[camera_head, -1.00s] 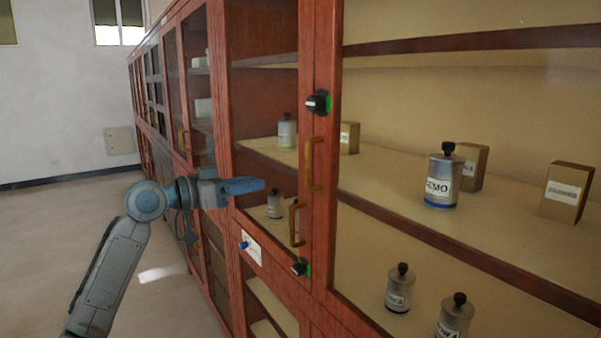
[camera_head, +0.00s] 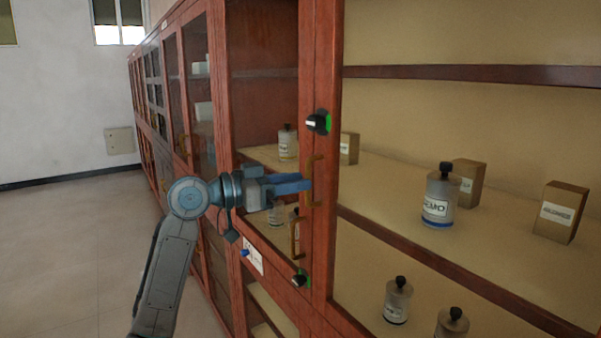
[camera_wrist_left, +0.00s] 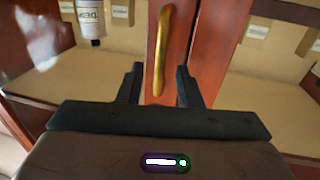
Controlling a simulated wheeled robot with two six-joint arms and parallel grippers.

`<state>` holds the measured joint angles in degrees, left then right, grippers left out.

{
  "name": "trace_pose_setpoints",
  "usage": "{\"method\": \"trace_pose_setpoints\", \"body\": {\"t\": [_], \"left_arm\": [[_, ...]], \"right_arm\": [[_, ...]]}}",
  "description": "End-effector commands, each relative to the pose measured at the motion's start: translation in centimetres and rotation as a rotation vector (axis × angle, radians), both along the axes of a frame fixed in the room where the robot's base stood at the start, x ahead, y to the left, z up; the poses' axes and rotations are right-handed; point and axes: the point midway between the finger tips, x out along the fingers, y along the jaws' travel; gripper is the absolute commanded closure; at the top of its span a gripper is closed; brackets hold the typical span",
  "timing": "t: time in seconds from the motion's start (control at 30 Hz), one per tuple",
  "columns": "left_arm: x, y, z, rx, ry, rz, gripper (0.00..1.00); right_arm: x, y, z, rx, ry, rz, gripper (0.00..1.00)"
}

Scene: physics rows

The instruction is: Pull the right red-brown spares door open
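The right red-brown door (camera_head: 321,60) is a wood-framed glass door and looks shut. Its brass handle (camera_head: 316,180) is upright on the door's left stile. My left gripper (camera_head: 308,183) is at this handle, its fingers pointing right. In the left wrist view the handle (camera_wrist_left: 161,50) stands between the two spread fingertips (camera_wrist_left: 161,82), with a visible gap on each side. The handle's end near the palm sits at about fingertip level. A second brass handle (camera_head: 296,238) on the left-hand door hangs just lower. My right gripper is not in view.
A bottle (camera_head: 438,197) and boxes (camera_head: 560,212) stand on shelves behind the glass. More cabinets (camera_head: 150,90) run back on the left. The floor (camera_head: 70,260) at left is clear.

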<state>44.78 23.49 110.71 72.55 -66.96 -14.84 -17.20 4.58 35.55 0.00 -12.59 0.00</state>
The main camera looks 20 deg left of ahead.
Motion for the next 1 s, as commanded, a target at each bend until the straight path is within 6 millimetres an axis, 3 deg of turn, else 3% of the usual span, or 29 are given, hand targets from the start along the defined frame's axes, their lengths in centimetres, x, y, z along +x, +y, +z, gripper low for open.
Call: {"method": "trace_pose_setpoints", "body": {"t": [0.2,0.53,0.7,1.0], "left_arm": [[1.04,-1.23,0.08,-0.001,0.0,0.0,0.68],[1.2,-1.37,-0.06,0.001,0.001,0.001,0.68],[1.2,-1.37,-0.06,0.001,0.001,0.001,0.99],[1.25,-1.35,-0.03,0.0,0.0,0.003,1.0]], "right_arm": [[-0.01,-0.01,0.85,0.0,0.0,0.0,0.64],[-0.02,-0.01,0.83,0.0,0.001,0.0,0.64],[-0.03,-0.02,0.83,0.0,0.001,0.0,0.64],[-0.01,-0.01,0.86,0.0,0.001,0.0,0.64]]}}
